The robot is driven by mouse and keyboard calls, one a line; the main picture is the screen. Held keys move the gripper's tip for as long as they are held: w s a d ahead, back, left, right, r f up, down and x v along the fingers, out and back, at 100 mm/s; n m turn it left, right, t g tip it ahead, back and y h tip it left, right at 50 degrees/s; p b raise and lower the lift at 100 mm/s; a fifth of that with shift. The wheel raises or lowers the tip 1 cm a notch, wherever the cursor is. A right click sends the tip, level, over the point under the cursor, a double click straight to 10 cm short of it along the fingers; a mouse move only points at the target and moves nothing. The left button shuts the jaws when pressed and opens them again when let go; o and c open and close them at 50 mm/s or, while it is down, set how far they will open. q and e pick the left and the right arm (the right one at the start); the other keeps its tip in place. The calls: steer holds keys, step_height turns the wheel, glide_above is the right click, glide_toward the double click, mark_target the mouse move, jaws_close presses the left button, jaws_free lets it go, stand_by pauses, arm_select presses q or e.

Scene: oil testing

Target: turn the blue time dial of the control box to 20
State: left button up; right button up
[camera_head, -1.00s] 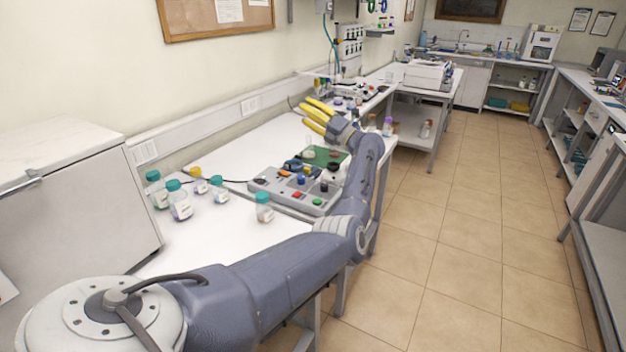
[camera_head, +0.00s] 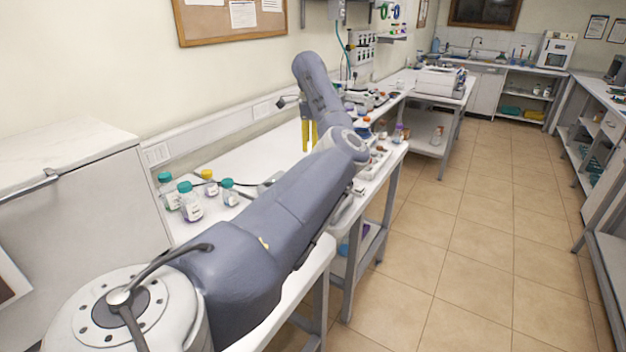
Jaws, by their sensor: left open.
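My left gripper (camera_head: 310,146) has yellow fingers that point down over the white bench, and it is open with nothing seen between the fingers. My left arm crosses in front of the control box. Only a small grey corner of the control box (camera_head: 268,183) shows at the left edge of the arm. The blue time dial and the other knobs are hidden behind the arm. How far the fingertips are from the box cannot be told. My right gripper is not in view.
A grey-white cabinet (camera_head: 85,220) stands at the left. Small items crowd the bench beyond the arm. The tiled floor (camera_head: 470,220) is clear.

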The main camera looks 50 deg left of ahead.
arm_select(q)
steer(key=f, duration=1.6)
steer(key=shift+w+a+f, duration=0.15)
steer(key=shift+a+f, duration=0.1)
steer(key=shift+f, duration=0.1)
